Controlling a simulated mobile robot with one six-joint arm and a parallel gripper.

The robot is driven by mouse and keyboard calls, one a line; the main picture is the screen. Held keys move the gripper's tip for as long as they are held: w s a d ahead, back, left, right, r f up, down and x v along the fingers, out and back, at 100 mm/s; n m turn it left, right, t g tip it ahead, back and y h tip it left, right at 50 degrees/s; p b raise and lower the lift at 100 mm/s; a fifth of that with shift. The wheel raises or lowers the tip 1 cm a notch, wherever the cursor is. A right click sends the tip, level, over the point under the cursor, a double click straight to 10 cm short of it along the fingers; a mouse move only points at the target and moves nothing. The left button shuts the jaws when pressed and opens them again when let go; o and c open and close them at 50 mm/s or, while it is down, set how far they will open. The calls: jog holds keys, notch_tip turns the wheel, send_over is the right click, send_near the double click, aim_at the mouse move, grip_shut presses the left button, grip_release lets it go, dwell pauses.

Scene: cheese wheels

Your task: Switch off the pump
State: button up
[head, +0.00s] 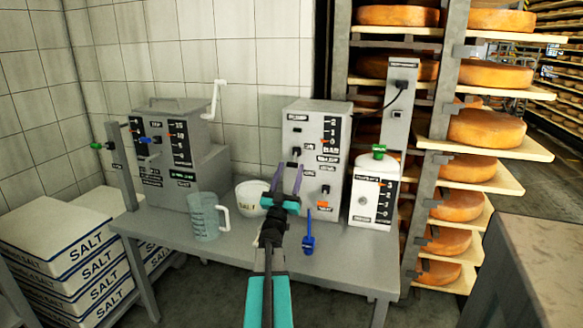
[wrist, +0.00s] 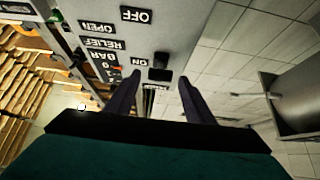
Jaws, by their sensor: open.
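The grey pump box (head: 314,117) stands on the table against the tiled wall. Its front carries a gauge scale, small labels and a small dark switch (head: 296,154). In the wrist view the box face (wrist: 180,25) appears upside down. There the black switch (wrist: 160,68) lies beside an ON label (wrist: 136,62), with an OFF label (wrist: 137,14) farther up the picture. My gripper (head: 287,178) is open and empty, in front of the box's lower left part. In the wrist view its two fingers (wrist: 153,88) flank the line to the switch, with no contact visible.
The table (head: 160,232) also bears a grey machine with a crank (head: 160,118), a clear jug (head: 203,215), a white salt tub (head: 250,200), a blue scoop (head: 309,233) and a white canister (head: 375,207). Cheese shelves (head: 500,179) stand at right, salt boxes (head: 60,240) at left.

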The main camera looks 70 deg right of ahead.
jog(key=v, duration=1)
jog(key=shift+a, duration=0.2)
dwell(0.3)
